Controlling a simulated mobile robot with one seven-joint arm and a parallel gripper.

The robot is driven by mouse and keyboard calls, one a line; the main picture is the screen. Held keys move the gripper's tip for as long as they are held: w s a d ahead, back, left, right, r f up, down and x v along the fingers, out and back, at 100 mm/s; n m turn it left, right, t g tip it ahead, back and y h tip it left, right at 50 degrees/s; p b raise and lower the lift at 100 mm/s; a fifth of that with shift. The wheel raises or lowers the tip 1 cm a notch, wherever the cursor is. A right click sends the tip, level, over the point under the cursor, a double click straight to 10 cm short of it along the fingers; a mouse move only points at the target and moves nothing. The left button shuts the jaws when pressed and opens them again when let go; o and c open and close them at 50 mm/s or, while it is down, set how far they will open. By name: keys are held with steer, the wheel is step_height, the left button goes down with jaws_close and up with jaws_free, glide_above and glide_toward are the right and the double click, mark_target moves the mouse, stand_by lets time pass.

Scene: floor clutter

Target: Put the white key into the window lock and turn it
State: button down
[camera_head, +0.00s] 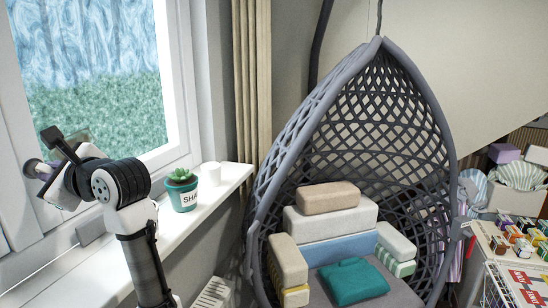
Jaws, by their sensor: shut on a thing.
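My gripper (46,172) is at the far left, close against the white window frame (182,75). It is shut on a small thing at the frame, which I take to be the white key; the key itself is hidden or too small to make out. A round, purple-grey fitting (32,167), which looks like the window lock, sits on the frame right at the fingertips. I cannot tell whether the key is inside the lock or only in front of it.
The white windowsill (222,187) runs below my arm. A hanging chair (365,150) with cushions fills the middle. Shelves with small boxes (515,237) are at right.

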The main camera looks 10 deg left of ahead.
steer(key=shift+r+m, duration=0.2)
steer(key=shift+m, duration=0.4)
steer(key=c, duration=1.4)
jaws_free()
steer(key=shift+a+f, duration=0.15)
steer(key=shift+a, duration=0.1)
steer(key=shift+d, duration=0.1)
steer(key=shift+d, duration=0.1)
steer(key=shift+s+d, duration=0.2)
steer(key=shift+d, duration=2)
steer(key=shift+s+d, duration=0.2)
steer(key=shift+d, duration=2)
